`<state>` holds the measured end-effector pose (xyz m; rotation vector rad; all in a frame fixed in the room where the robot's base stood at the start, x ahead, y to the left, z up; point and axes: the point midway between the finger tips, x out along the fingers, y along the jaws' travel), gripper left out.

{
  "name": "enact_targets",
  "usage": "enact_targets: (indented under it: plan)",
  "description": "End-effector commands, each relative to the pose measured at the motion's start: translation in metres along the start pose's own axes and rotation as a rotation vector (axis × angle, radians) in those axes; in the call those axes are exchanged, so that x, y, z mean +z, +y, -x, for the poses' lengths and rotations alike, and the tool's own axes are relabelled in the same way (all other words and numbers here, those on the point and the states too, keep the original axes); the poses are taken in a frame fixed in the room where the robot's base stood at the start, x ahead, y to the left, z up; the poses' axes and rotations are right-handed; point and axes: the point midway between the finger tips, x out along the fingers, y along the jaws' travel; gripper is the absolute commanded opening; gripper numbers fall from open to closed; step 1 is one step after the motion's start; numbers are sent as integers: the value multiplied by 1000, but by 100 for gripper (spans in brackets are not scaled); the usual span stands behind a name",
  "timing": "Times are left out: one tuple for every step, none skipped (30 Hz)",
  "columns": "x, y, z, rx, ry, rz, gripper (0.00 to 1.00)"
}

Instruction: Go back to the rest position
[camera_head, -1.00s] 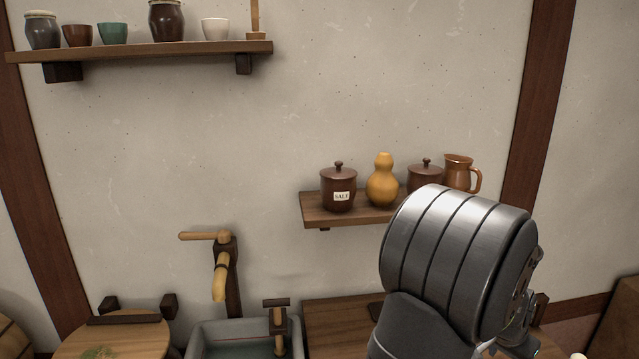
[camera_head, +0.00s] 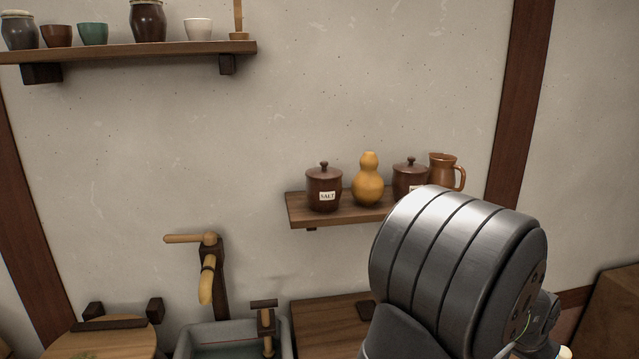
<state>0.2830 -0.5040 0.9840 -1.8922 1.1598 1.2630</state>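A large grey metal link of my own arm fills the lower right of the head view, in front of the wooden counter (camera_head: 325,318) and the right end of the small wall shelf. My gripper is not in this view, so its state and anything it may hold are hidden.
The small shelf (camera_head: 300,212) bears a salt jar (camera_head: 324,190), a yellow gourd (camera_head: 369,182), a second lidded jar (camera_head: 410,178) and a copper jug (camera_head: 446,172). A bamboo spout (camera_head: 206,280) stands over a stone basin (camera_head: 190,340). A higher shelf (camera_head: 150,52) holds cups and jars.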

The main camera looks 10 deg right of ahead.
Motion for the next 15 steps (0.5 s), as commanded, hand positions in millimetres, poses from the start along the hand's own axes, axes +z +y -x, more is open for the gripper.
enact_targets:
  plan:
    - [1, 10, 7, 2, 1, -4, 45]
    - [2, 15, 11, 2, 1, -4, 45]
    - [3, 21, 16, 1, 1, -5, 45]
    - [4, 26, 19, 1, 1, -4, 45]
    - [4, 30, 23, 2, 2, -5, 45]
    - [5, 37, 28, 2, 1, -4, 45]
    - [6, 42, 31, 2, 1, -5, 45]
    - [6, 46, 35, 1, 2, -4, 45]
    - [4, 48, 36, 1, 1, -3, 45]
    - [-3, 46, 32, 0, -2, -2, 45]
    - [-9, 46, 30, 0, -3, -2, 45]
    - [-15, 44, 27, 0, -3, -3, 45]
    - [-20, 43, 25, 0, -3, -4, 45]
    - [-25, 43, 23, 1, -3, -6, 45]
    - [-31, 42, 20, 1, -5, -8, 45]
